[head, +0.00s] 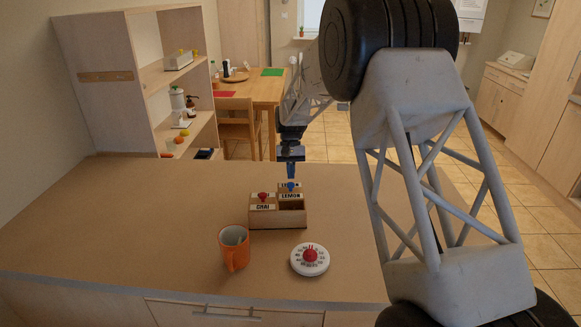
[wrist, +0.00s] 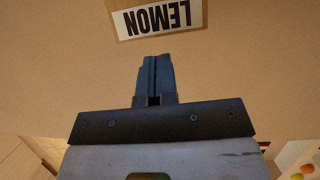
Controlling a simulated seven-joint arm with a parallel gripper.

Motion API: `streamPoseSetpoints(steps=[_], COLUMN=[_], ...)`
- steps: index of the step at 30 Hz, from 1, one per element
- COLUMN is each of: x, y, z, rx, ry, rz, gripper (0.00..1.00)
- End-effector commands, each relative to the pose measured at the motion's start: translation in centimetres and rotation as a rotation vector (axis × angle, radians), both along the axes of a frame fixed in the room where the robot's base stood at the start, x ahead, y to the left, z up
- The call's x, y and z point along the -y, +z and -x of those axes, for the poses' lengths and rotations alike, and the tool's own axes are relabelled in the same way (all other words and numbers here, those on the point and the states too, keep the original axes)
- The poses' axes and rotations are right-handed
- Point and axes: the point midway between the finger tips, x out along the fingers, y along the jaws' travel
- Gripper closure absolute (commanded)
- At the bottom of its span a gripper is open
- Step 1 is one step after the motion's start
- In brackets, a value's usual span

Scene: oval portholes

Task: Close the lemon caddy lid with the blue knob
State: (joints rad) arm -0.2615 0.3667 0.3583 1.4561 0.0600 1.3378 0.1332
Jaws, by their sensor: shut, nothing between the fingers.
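The wooden tea caddy (head: 278,224) stands on the counter. Its lemon lid (head: 291,196) has a blue knob (head: 291,187) and sits farther back than the chai lid (head: 263,207), leaving the front of the right compartment open. The chai lid has a red knob (head: 263,196). My gripper (head: 291,178) is shut and empty, pointing down at the far side of the caddy, close to the blue knob. I cannot tell whether they touch. In the wrist view the shut fingers (wrist: 157,60) point toward the upside-down LEMON label (wrist: 160,18); the knob is not visible there.
An orange mug (head: 234,256) stands in front and left of the caddy. A white round timer with a red knob (head: 310,258) lies in front and right. The counter left of the caddy is clear. A shelf unit (head: 102,85) stands behind at left.

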Motion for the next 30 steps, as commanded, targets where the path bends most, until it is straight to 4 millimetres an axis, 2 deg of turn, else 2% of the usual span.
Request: streamPoseSetpoints(steps=[6, 22, 30], x=[0.1, 0.2, 0.4], y=[0.1, 0.1, 0.1], z=[1.1, 1.5, 3.9], rx=[0.0, 0.001, 0.001], ry=[0.0, 0.0, 0.0], rz=[0.0, 0.0, 0.0], gripper=[1.0, 1.0, 1.0])
